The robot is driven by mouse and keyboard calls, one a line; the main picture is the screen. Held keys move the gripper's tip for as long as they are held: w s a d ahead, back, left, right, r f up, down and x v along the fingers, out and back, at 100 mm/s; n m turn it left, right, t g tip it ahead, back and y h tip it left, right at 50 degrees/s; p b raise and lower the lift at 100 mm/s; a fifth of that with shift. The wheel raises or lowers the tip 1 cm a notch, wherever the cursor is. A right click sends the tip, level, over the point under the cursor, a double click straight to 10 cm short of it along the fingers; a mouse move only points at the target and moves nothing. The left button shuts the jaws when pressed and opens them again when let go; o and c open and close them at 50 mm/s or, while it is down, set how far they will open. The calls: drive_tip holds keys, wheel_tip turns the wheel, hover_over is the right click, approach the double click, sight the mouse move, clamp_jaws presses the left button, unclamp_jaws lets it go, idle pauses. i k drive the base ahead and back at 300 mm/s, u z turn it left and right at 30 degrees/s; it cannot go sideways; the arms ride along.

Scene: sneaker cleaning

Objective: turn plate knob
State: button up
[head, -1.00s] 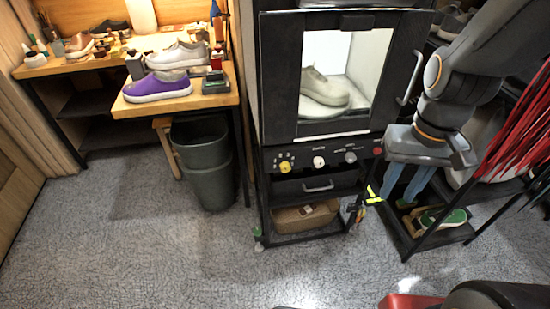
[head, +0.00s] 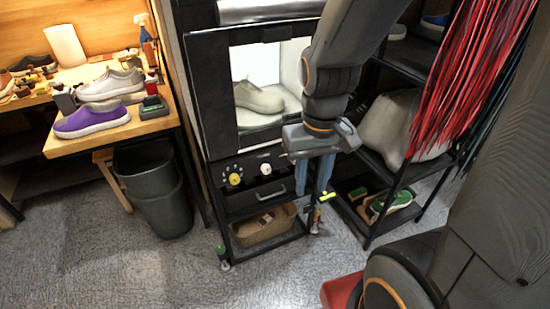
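The black cleaning cabinet (head: 220,135) stands in the middle of the head view, with a lit window showing a pale shoe (head: 258,97) inside. On its control panel below the window are a yellow knob (head: 235,179) and a white knob (head: 265,169). The panel's right part is hidden behind my arm. Which knob is the plate knob I cannot tell. My gripper (head: 321,188) points down with blue fingers, in front of the cabinet's right side and to the right of both visible knobs. The two fingers show a narrow gap and hold nothing visible.
A drawer with a handle (head: 270,193) and a brown basket (head: 264,226) are below the panel. A wooden table (head: 62,147) with shoes and a dark bin (head: 155,190) stand left. A shelf rack (head: 368,160) and red strands (head: 470,75) are right.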

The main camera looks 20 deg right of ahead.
sight(266, 170)
drive_tip(key=u, duration=0.9)
drive_tip(key=k, duration=0.8)
drive_tip(key=z, duration=0.55)
